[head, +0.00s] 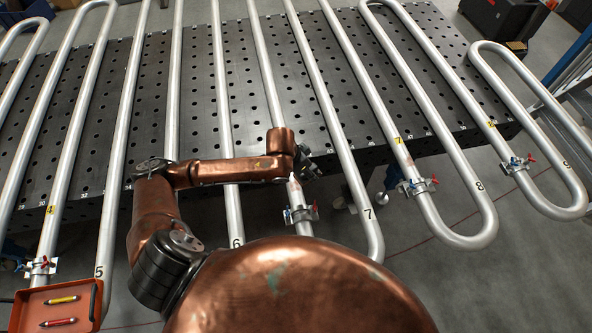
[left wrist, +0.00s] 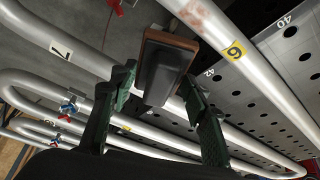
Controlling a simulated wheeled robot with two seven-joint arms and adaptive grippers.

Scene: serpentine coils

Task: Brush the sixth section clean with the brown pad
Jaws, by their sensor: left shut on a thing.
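My left gripper (head: 308,163) is over the pipe section with the yellow 6 tag, above the dark perforated table (head: 340,110). In the left wrist view its green fingers (left wrist: 158,88) are shut on the dark handle of the brown pad (left wrist: 185,42). The pad appears close beside the sixth section (left wrist: 245,65); I cannot tell whether it touches. A reddish stain (left wrist: 196,12) shows on that pipe, up and left of the yellow 6 tag (left wrist: 235,50). In the head view the pad is hidden by my gripper. My right gripper is not in view.
An orange tray (head: 22,312) with a yellow and a red marker is at the lower left. Clamps with red and blue handles sit on several pipes, one just below my gripper (head: 300,213). Section 7 (head: 408,165) has a reddish stain. Neighbouring pipes run close on both sides.

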